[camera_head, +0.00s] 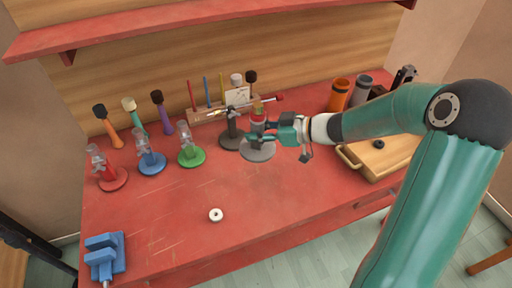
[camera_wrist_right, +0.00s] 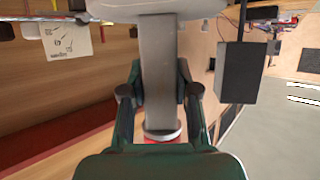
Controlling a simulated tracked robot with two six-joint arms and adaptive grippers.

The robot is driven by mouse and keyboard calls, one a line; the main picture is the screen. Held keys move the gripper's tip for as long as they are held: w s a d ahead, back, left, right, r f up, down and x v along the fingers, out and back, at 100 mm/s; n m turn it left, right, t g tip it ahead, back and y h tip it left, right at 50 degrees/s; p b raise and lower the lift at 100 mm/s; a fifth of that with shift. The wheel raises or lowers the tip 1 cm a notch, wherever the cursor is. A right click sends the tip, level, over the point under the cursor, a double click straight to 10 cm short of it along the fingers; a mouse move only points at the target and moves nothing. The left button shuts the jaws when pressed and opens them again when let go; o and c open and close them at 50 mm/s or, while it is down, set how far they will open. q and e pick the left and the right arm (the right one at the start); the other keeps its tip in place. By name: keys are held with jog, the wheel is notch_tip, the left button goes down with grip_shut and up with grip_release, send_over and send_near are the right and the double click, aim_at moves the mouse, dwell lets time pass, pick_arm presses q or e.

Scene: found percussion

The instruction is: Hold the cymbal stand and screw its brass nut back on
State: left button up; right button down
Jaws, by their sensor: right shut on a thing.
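A grey cymbal stand (camera_head: 260,154) with a round base stands upright toward the back of the red table. My right gripper (camera_head: 265,138) reaches it from the right and is shut on its post. In the right wrist view the grey post (camera_wrist_right: 160,85) runs between the two dark fingers. Small coloured parts show at the top of the stand, too small to tell apart. I cannot make out the brass nut with certainty. A small pale ring (camera_head: 215,215) lies on the open table nearer the front. My left gripper is not in view.
A dark stand (camera_head: 232,138) is close left of the grey one. Green (camera_head: 190,157), blue (camera_head: 151,163) and red (camera_head: 112,180) stands are further left. A wooden tray (camera_head: 376,160) is at right, a blue clamp (camera_head: 105,258) at front left. The table's front middle is mostly clear.

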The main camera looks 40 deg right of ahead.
aim_at(263, 123)
jog(key=shift+r, duration=1.6)
jog(key=c, duration=1.4)
grip_release()
jog(key=shift+c, duration=0.2)
grip_shut()
jog(key=s+a+f+n+g+y, duration=0.3)
jog(key=s+a+f, duration=0.1)
jog(key=a+f, duration=0.8)
notch_tip(263, 123, down, 3)
jog(key=shift+s+f+n, duration=0.1)
jog(key=shift+s+n, duration=0.1)
jog(key=shift+n, duration=0.2)
